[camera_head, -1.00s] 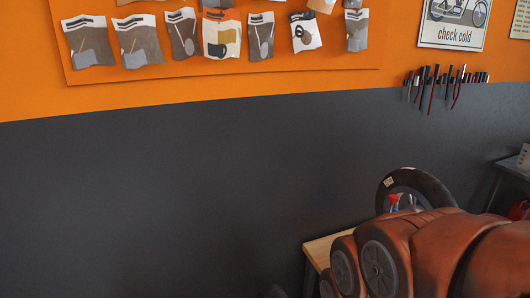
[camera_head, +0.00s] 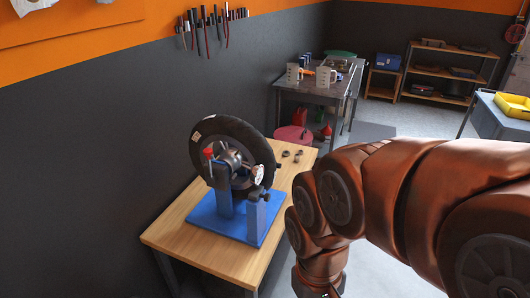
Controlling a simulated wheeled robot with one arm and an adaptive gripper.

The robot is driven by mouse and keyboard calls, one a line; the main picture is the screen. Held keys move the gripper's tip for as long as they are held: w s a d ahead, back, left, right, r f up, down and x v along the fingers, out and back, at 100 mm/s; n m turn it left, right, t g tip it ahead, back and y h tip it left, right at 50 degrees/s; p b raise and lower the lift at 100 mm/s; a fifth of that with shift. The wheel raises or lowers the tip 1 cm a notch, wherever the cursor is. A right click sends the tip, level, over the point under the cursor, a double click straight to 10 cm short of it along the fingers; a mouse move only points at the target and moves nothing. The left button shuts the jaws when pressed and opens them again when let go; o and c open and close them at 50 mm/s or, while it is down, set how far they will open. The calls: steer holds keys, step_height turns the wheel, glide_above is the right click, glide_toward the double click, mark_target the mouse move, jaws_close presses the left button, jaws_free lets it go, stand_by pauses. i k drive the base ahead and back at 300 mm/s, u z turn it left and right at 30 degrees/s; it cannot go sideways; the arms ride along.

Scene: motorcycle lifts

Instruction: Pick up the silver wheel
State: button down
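A black tyre (camera_head: 237,132) is mounted upright on a blue stand (camera_head: 213,222) on the wooden table (camera_head: 172,240). A small silver, wheel-like part (camera_head: 258,175) shows at the near right side of its hub. The tyre's own rim is mostly hidden by dark parts of the stand. I cannot tell for sure which of these is the silver wheel. My copper-coloured arm reaches in from the right and bends down beside the table's right edge. My gripper is below the picture's bottom edge and out of view.
Small dark parts (camera_head: 292,155) lie on the table's far right corner. Behind stands a metal bench (camera_head: 320,94) with jugs, and a red round stool (camera_head: 293,134). Shelves (camera_head: 441,72) and a yellow tray (camera_head: 513,105) are farther back. Some grey floor (camera_head: 400,118) is clear.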

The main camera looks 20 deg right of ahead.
mark_target(243, 145)
steer(key=z, duration=1.35)
steer(key=i, duration=0.8)
steer(key=u, duration=2.95)
